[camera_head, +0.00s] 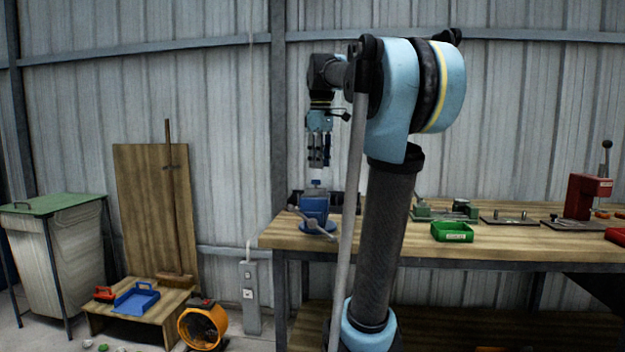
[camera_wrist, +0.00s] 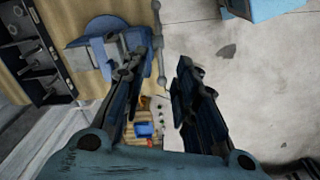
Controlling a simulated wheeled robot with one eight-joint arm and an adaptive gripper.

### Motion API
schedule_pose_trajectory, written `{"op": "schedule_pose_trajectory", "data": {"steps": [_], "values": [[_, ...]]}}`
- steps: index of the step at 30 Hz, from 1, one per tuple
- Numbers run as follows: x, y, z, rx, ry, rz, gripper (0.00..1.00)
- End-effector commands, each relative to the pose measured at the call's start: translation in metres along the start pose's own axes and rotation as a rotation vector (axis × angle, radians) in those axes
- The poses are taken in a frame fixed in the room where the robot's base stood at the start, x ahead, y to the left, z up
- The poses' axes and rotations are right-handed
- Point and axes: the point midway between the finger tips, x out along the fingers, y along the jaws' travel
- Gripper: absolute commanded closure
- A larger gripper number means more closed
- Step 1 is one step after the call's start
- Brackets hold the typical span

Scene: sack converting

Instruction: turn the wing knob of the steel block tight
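My gripper (camera_head: 319,164) hangs pointing down above the blue vise (camera_head: 314,207) at the left end of the workbench, with a gap between them. In the wrist view my gripper (camera_wrist: 158,75) is open, its two dark fingers apart with nothing between them. A small blue-grey piece (camera_head: 316,184) stands up on top of the vise, below the fingertips; I cannot tell whether it is the wing knob. The vise (camera_wrist: 92,48) shows at upper left in the wrist view, partly hidden by the left finger. I cannot make out the steel block clearly.
The vise's long pale handle (camera_wrist: 160,45) sticks out past the bench edge. A dark compartment tray (camera_wrist: 35,55) lies beside the vise. A green bin (camera_head: 452,232), a green fixture (camera_head: 445,211) and a red press (camera_head: 583,195) stand along the workbench (camera_head: 380,249) to the right.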

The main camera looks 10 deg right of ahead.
Motion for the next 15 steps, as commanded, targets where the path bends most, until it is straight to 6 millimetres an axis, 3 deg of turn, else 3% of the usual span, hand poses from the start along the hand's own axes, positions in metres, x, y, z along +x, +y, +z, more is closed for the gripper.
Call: {"op": "schedule_pose_trajectory", "data": {"steps": [1, 6, 15], "values": [[-0.016, 0.013, -0.011, -0.042, -0.004, -0.006, 0.72], [-0.058, 0.045, -0.038, -0.194, -0.017, -0.026, 0.72], [-0.093, 0.074, -0.064, -0.353, -0.028, -0.050, 0.72]]}}
